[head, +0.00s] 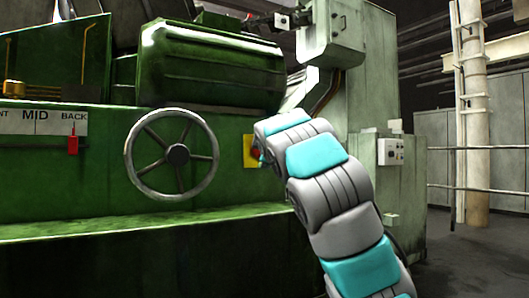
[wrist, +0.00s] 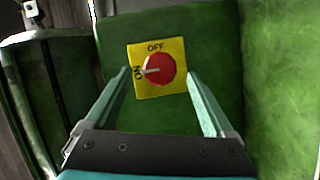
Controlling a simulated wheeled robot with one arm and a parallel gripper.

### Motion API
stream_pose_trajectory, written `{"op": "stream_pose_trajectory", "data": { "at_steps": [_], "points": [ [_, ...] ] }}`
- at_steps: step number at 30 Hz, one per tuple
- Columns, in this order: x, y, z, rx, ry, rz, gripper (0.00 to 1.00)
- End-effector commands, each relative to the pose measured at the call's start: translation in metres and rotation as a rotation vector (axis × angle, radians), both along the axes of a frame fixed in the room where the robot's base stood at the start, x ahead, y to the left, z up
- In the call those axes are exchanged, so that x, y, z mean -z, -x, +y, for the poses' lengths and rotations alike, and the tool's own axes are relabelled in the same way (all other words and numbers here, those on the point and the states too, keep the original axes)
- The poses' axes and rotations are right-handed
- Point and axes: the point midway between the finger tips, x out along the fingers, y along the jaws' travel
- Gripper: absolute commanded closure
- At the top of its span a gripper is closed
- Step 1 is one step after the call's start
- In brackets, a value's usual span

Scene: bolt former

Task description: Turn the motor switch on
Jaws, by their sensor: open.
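The motor switch is a yellow plate with a red round knob (wrist: 157,71) in the wrist view, on a green machine panel. OFF is printed above the knob and ON at its left. The knob's pale pointer mark points left, toward ON. My gripper (wrist: 158,74) is open, with one teal finger on each side of the plate and a gap to the knob on both sides. Whether the fingertips touch the panel cannot be told. In the head view the yellow switch plate (head: 249,151) is partly hidden behind my arm, and my fingers are mostly hidden.
A grey handwheel (head: 178,154) sticks out of the green machine left of the switch. A red lever marker (head: 73,140) hangs by a MID/BACK label at far left. A grey cabinet with a small control box (head: 391,152) stands to the right.

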Motion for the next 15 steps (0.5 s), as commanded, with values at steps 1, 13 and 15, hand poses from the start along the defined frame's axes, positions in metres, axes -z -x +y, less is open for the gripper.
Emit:
{"op": "stream_pose_trajectory", "data": {
  "at_steps": [1,13,15],
  "points": [
    [-0.001,0.006,-0.002,-0.001,-0.001,-0.002,0.12],
    [-0.004,0.047,-0.010,-0.001,0.001,0.000,0.12],
    [-0.004,0.049,-0.011,0.000,0.001,0.000,0.12]
  ]
}}
